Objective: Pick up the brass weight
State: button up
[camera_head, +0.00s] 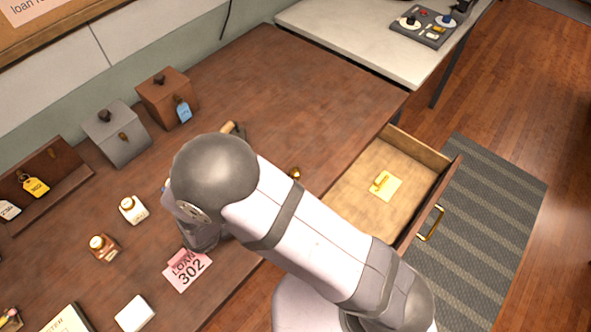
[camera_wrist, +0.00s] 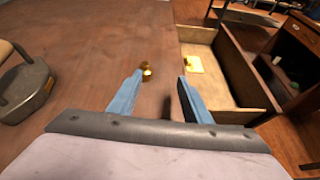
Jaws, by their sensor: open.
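A small brass weight (camera_wrist: 146,70) stands on the brown wooden tabletop near its edge by the open drawer. In the head view the brass weight (camera_head: 295,173) shows just past my arm, which hides its lower part. My gripper (camera_wrist: 160,80) is open and empty, its two blue fingers apart. In the wrist view the weight appears beyond the left fingertip, apart from the fingers. In the head view my arm hides most of the gripper.
The open drawer (camera_wrist: 230,88) holds a yellow card (camera_head: 388,187) with a small brass-coloured item. A grey iron-like object (camera_wrist: 28,92) with a wooden handle stands left. Boxes (camera_head: 117,134), bottles (camera_head: 132,209) and a pink ticket (camera_head: 187,270) occupy the table. The table's far part is clear.

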aim_at(294, 173)
jog(key=a+n, duration=0.1)
jog(key=a+n+t, duration=0.1)
jog(key=shift+w+a+f+t+y, duration=0.1)
jog(key=shift+w+a+t+y, duration=0.1)
jog(key=shift+a+t+y, duration=0.15)
jog(key=shift+p+x, duration=1.7)
jog(key=shift+x, duration=1.55)
jog(key=shift+w+d+f, duration=0.2)
jog(key=shift+d, duration=0.15)
grip_shut()
